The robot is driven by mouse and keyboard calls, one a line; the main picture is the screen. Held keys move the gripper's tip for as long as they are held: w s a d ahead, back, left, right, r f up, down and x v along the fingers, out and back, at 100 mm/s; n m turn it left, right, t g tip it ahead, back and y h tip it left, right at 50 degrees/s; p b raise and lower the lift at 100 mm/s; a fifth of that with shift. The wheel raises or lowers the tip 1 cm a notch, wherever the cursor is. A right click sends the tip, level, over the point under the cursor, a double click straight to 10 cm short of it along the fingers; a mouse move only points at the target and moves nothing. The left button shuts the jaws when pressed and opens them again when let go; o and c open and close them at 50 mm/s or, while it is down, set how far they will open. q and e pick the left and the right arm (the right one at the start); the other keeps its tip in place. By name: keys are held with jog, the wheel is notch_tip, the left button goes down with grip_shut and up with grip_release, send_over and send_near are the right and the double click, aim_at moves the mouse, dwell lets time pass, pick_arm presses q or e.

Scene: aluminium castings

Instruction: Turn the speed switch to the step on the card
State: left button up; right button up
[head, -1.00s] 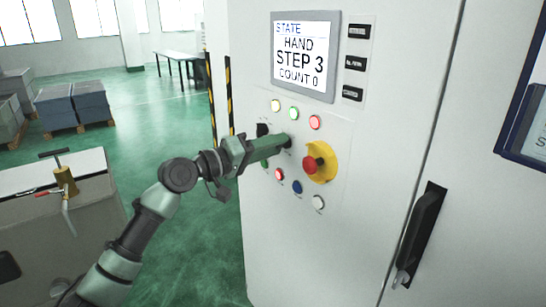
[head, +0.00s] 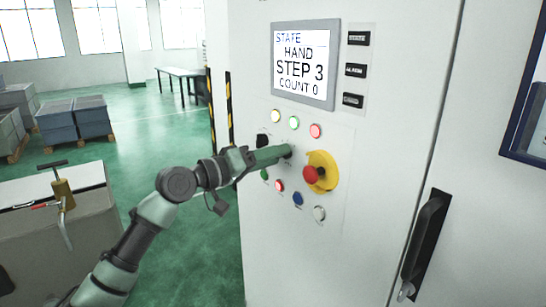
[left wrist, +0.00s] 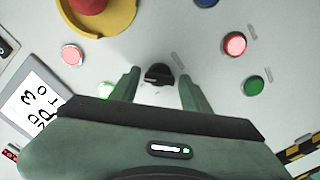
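The speed switch, a small black knob (left wrist: 158,74), shows in the left wrist view between my left gripper's two fingers, with a gap on both sides. In the head view the gripper hides it. My left gripper (head: 288,151) is open, its fingertips close to the cabinet face left of the emergency stop. The display (head: 304,64) reads STATE, HAND, STEP 3, COUNT 0; part of it also shows in the left wrist view (left wrist: 35,108). A blue-framed panel (head: 512,155) is cut off at the right edge; no card text is readable. My right gripper is out of view.
A red emergency stop on a yellow base (head: 325,160) sits right of the gripper. Lit lamps (head: 294,123) are above it; red, blue (head: 298,199) and white buttons are below. A black door handle (head: 425,240) stands out at the lower right.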

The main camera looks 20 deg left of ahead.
pick_arm(q)
jog(key=shift+o, duration=0.2)
jog(key=b+v, duration=0.2)
jog(key=v, duration=0.5)
jog(key=shift+s+a, duration=0.3)
